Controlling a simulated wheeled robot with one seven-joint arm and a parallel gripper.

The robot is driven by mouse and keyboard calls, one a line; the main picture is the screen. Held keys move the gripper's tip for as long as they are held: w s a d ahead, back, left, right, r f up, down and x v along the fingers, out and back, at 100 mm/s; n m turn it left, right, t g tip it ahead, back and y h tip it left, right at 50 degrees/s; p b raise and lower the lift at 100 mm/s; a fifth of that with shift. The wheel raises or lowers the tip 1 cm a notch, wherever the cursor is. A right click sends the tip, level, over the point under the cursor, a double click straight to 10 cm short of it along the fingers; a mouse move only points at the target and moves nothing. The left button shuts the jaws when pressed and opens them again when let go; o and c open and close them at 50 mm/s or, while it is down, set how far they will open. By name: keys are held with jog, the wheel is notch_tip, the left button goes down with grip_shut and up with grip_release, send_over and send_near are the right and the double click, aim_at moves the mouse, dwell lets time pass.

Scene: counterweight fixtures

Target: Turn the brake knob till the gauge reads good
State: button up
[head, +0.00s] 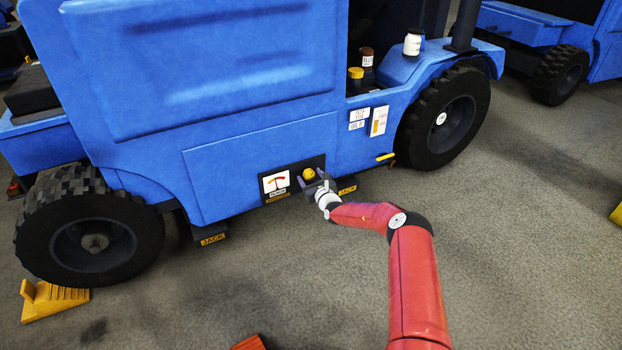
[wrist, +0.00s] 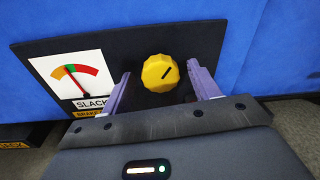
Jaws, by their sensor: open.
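The gauge (wrist: 72,78) is a white dial left of the knob, with an orange, green and red arc. Its needle leans up and left, near where orange meets green. A label under it reads SLACK. The gauge shows small in the head view (head: 275,183). My gripper (wrist: 160,84) is open, its purple fingers on either side of the knob, with visible gaps; it shows in the head view (head: 320,184).
Knob and gauge sit on a dark panel (wrist: 118,53) low on the blue vehicle (head: 220,80). Black wheels (head: 90,240) flank it. A yellow wheel chock (head: 50,300) lies on the grey floor at left. Bottles (head: 412,43) stand on the vehicle's step. Floor around my arm is mostly clear.

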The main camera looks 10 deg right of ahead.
jog(key=p+v, duration=0.2)
jog(key=v, duration=0.5)
jog(key=shift+s+d, duration=0.15)
jog(key=shift+s, duration=0.25)
